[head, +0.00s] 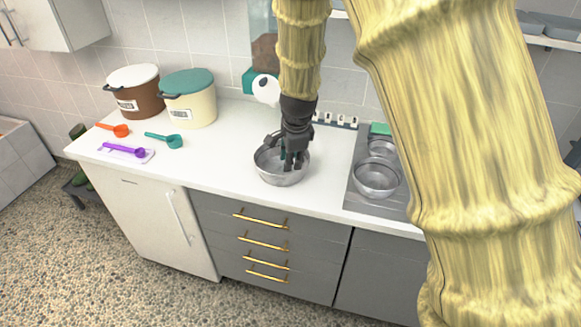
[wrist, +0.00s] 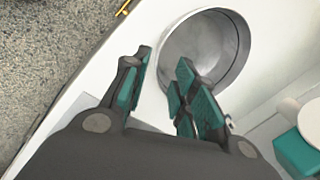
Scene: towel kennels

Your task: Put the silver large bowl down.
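A large silver bowl (head: 268,172) is upright on the white counter, near its front edge. My gripper (head: 292,160) is directly above it, pointing down, and its fingers overlap the bowl in the head view. In the wrist view, my gripper (wrist: 162,84) has its teal-padded fingers spread apart with nothing clearly between them. The bowl (wrist: 232,70) lies beyond the fingertips; the right-hand fingers cover part of its rim and the left one is outside it. Whether a finger touches the bowl, I cannot tell.
Two more silver bowls (head: 376,180) stand on the grey metal area at right. A brown bin (head: 135,98), a cream bin (head: 190,108) and several coloured scoops (head: 164,140) are at left. The counter (head: 220,160) is clear between the scoops and the bowl.

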